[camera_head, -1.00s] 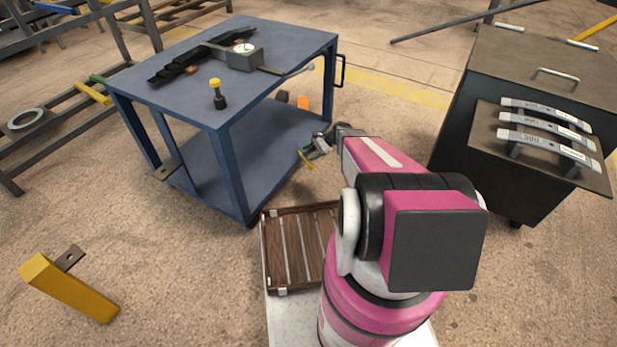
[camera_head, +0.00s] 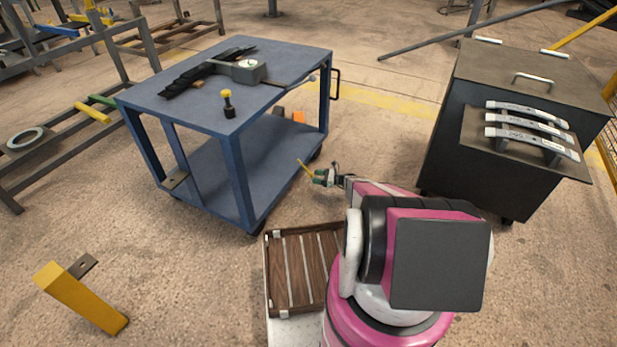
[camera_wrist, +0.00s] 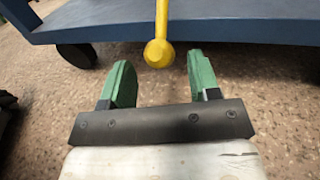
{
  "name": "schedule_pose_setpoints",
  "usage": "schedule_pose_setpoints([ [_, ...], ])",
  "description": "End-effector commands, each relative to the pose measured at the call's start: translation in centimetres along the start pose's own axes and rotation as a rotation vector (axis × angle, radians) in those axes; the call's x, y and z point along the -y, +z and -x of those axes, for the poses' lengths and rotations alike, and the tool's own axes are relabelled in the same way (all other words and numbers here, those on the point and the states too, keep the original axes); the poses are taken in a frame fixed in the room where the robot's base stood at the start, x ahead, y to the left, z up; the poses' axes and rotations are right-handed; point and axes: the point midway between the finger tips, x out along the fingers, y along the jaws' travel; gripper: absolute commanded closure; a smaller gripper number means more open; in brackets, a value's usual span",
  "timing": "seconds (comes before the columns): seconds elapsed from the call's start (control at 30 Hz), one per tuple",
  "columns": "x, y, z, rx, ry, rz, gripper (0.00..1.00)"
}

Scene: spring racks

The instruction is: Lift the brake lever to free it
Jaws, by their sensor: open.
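The yellow brake lever (camera_wrist: 161,30) is a rod with a round knob at its near end, beside the blue cart (camera_wrist: 230,22). In the wrist view its knob sits between and slightly beyond the tips of my two green fingers, with gaps on both sides. My gripper (camera_wrist: 158,72) is open and empty. In the head view my gripper (camera_head: 318,178) is low beside the right side of the cart (camera_head: 188,110), and the lever (camera_head: 304,165) is a short yellow line at its fingers. The lever's far end is out of the wrist view.
A black cabinet (camera_head: 480,150) with several curved metal pieces stands at the right. A slatted wooden tray (camera_head: 303,275) lies in front. A yellow post (camera_head: 80,298) is at the lower left. Open floor lies between cart and cabinet.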

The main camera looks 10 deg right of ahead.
Motion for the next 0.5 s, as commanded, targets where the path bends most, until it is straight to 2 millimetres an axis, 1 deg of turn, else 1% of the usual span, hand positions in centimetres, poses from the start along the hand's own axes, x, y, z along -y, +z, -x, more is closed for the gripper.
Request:
schedule_pose_setpoints([
  [0.03, 0.0, 0.0, -1.0, 0.0, 0.002, 0.001, 0.44],
  [0.2, 0.0, 0.0, -3.4, -0.001, 0.002, 0.001, 0.44],
  [0.33, 0.0, 0.0, -4.5, -0.001, 0.0, 0.001, 0.44],
  [0.5, 0.0, 0.0, -5.1, -0.001, 0.0, 0.001, 0.44],
])
